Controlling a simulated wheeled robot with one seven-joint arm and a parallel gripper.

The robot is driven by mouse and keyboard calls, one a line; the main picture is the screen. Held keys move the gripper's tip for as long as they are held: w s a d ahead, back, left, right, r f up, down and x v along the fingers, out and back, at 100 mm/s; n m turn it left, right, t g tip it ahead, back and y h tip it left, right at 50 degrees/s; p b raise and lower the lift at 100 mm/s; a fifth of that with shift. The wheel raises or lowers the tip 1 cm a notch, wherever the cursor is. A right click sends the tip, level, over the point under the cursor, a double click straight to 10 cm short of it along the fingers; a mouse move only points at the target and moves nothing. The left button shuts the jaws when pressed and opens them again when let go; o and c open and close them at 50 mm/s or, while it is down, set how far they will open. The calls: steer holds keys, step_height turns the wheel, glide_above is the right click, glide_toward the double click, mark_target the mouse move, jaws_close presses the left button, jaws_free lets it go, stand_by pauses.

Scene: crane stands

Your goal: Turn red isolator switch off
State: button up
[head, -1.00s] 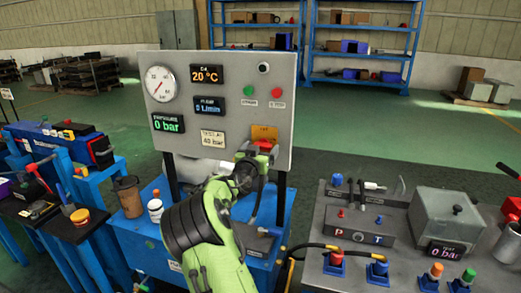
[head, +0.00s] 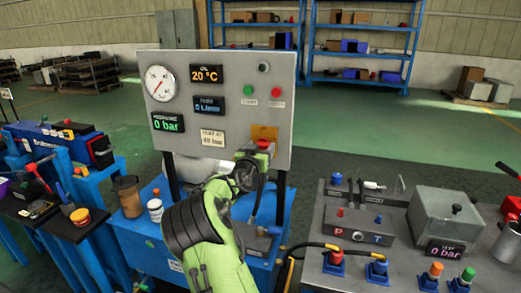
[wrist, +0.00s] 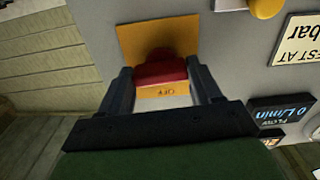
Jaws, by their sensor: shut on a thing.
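The red isolator switch (wrist: 160,70) sits on an orange plate (wrist: 134,40) on the grey panel. In the wrist view my gripper (wrist: 160,80) has one finger on each side of the red handle and is shut on it. The plate shows an "OFF" label below the handle. In the head view the orange plate (head: 265,132) is at the panel's lower right, and my gripper (head: 258,147) is up against it, with the handle mostly hidden by my wrist.
The grey panel (head: 222,150) carries a gauge (head: 160,83), a green button (head: 249,90), a red button (head: 276,92) and displays reading 20 °C and 0 bar. A cup (head: 128,195) stands on the blue bench below. A hose (head: 310,247) lies at the right.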

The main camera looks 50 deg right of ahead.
steer(key=n, duration=0.4)
steer(key=shift+r+n+p, duration=0.1)
steer(key=shift+n+p, duration=0.3)
steer(key=n+p, duration=0.1)
steer(key=n, duration=0.3)
steer(key=shift+p, duration=0.35)
steer(key=n+p, duration=0.2)
steer(key=n, duration=0.2)
steer(key=shift+w+r+n+p, duration=0.1)
steer(key=shift+n+p, duration=0.2)
steer(key=shift+n, duration=0.1)
steer(key=shift+a+n+p, duration=0.1)
steer(key=shift+n+p, duration=1.1)
steer(key=shift+n, duration=0.6)
steer(key=o, duration=1.1)
steer(key=shift+c, duration=0.2)
